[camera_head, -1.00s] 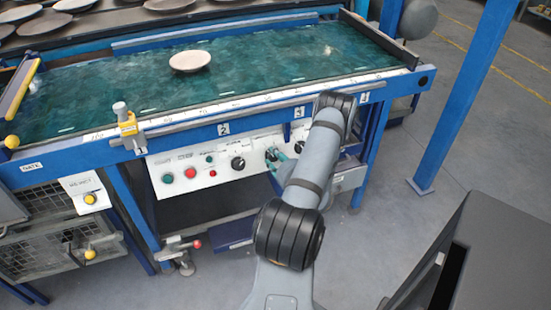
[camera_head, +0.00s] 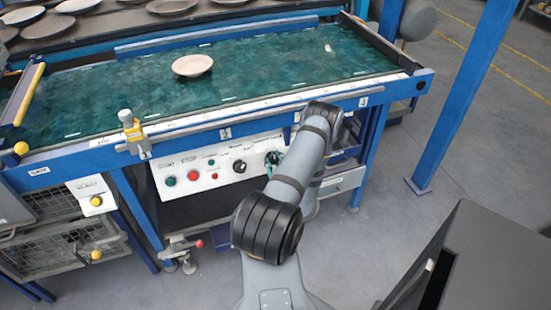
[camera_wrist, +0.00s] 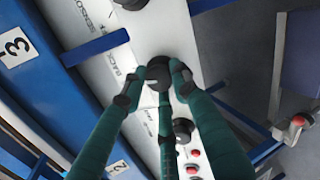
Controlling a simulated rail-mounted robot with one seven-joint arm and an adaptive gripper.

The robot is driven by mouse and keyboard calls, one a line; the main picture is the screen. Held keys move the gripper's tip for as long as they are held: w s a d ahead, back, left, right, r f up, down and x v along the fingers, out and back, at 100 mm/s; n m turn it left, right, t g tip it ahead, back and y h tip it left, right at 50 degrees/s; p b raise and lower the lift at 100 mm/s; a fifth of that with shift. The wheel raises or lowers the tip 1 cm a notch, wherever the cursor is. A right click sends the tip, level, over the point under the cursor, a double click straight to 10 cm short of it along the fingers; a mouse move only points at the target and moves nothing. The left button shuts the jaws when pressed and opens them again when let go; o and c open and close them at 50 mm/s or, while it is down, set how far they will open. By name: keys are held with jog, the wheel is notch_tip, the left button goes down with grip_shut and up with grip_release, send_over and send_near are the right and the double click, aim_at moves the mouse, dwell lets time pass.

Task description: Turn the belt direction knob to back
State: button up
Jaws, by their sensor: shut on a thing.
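The white control panel (camera_head: 222,176) is on the front of the blue bench. In the wrist view, the black belt direction knob (camera_wrist: 158,70) sits between my gripper's teal fingers, beside printed lettering that seems to read "BACK". My gripper (camera_wrist: 156,80) is shut on this knob, with dark fingertips on both sides of it. In the head view, my gripper (camera_head: 274,163) is at the right part of the panel, partly hidden by my arm. Which way the knob points is hidden by the fingers.
Another black knob (camera_head: 239,166) is left of my gripper, with a green button (camera_head: 170,181) and a red button (camera_head: 193,175) farther left. The blue rail (camera_head: 225,130) overhangs the panel. A pale plate (camera_head: 193,66) lies on the green belt (camera_head: 270,70).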

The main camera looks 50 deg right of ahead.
jog(key=shift+d+r+m+g+h+p, duration=0.2)
jog(key=shift+m+p, duration=0.25)
jog(key=shift+m, duration=0.65)
jog(key=shift+a+f+m+g+h+p, duration=0.1)
jog(key=shift+m+g+p, duration=0.25)
jog(key=shift+m, duration=0.75)
jog(key=o, duration=1)
jog(key=shift+o, duration=0.6)
jog(key=v, duration=1.2)
